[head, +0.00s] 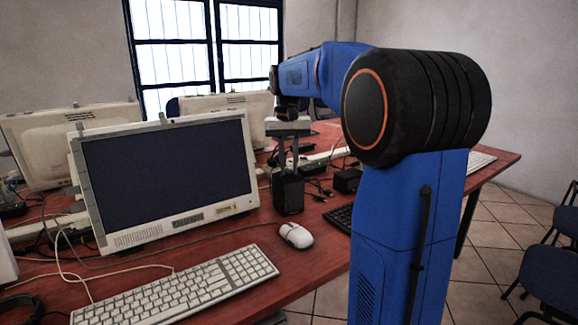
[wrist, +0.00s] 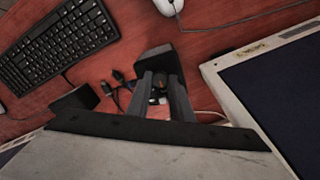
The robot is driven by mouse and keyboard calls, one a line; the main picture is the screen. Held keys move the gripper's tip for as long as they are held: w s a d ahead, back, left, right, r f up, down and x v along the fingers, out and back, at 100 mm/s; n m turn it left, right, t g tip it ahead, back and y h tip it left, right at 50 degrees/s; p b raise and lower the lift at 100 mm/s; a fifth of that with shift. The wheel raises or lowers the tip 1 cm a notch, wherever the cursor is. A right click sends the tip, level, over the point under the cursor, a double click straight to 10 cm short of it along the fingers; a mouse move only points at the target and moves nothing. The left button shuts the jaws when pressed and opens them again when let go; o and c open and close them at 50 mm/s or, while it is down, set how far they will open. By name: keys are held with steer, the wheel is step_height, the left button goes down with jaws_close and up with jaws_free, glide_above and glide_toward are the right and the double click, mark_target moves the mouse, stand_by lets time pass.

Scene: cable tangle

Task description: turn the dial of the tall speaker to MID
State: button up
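The tall speaker (head: 288,194) is a black upright box on the red table, right of the monitor. In the wrist view its dark top (wrist: 159,60) shows beyond the fingertips. My gripper (head: 288,168) points down, with its two grey fingers just above or behind the speaker's top; I cannot tell if they touch it. In the wrist view the fingers (wrist: 164,82) stand apart, with a dark gap between them holding small unclear details. I cannot make out the dial or its marks in either view.
A smaller black box (head: 347,180) stands right of the speaker; loose black cables (head: 318,186) lie between. A monitor (head: 165,180) stands close on the left. A white mouse (head: 296,235), white keyboard (head: 180,292) and black keyboard (wrist: 58,48) lie nearby.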

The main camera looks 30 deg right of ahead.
mark_target(288, 171)
steer(key=o, duration=0.4)
steer(key=shift+r, duration=0.1)
step_height(288, 171, up, 17)
steer(key=shift+w+a+r, duration=0.1)
steer(key=shift+a, duration=0.05)
stand_by(0.8)
